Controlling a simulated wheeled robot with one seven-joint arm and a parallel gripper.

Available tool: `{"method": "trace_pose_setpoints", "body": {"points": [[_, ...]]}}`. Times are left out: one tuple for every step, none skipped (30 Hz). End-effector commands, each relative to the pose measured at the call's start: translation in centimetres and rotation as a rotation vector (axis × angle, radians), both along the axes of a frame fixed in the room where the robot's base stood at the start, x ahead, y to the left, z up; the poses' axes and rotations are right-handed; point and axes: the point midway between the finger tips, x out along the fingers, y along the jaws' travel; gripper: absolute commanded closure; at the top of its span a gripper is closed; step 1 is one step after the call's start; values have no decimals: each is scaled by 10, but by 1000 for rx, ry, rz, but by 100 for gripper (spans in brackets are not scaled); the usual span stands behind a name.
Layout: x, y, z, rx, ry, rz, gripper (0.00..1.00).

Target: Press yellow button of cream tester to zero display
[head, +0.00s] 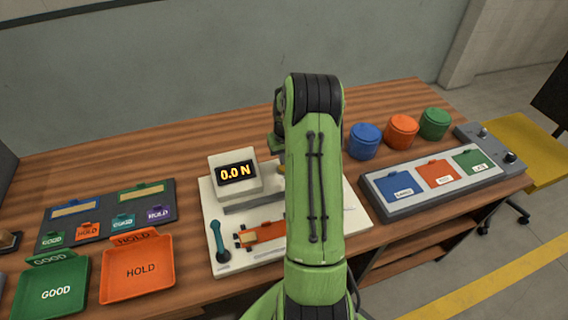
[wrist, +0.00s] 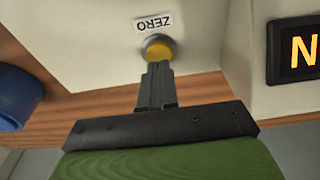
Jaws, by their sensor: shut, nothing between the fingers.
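The cream tester (head: 212,207) stands on the wooden table in the head view, and its display (head: 237,172) reads 0.0 N. In the wrist view the yellow button (wrist: 158,50) sits in a grey ring below a ZERO label (wrist: 153,22). My gripper (wrist: 157,68) is shut and empty, its fingertips at the button and overlapping its lower edge in the picture. I cannot tell whether the button is pushed in. Part of the display (wrist: 296,50) shows at the right of the wrist view.
A green GOOD tray (head: 50,262) and an orange HOLD tray (head: 172,284) lie at the left. Blue (head: 365,141), orange (head: 402,131) and green (head: 434,123) round containers stand at the back right, behind a grey panel (head: 376,205) with coloured plates. An orange piece lies on the tester.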

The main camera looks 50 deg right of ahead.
Motion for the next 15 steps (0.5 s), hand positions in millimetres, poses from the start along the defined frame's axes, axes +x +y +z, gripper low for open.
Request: {"method": "trace_pose_setpoints", "body": {"points": [[0, 0, 9, 0, 0, 0, 100], [0, 0, 11, 0, 0, 0, 100], [0, 0, 15, 0, 0, 0, 100], [0, 0, 18, 0, 0, 0, 100], [0, 0, 20, 0, 0, 0, 100], [0, 0, 24, 0, 0, 0, 100], [0, 0, 27, 0, -1, 0, 100], [0, 0, 30, 0, -1, 0, 100], [0, 0, 33, 0, -1, 0, 100], [0, 0, 36, -1, 0, 0, 100], [0, 0, 39, -1, 0, 0, 100], [0, 0, 43, -1, 0, 0, 100], [0, 0, 46, -1, 0, 0, 100], [0, 0, 48, -1, 0, 0, 100], [0, 0, 52, -1, 0, 0, 100]]}}
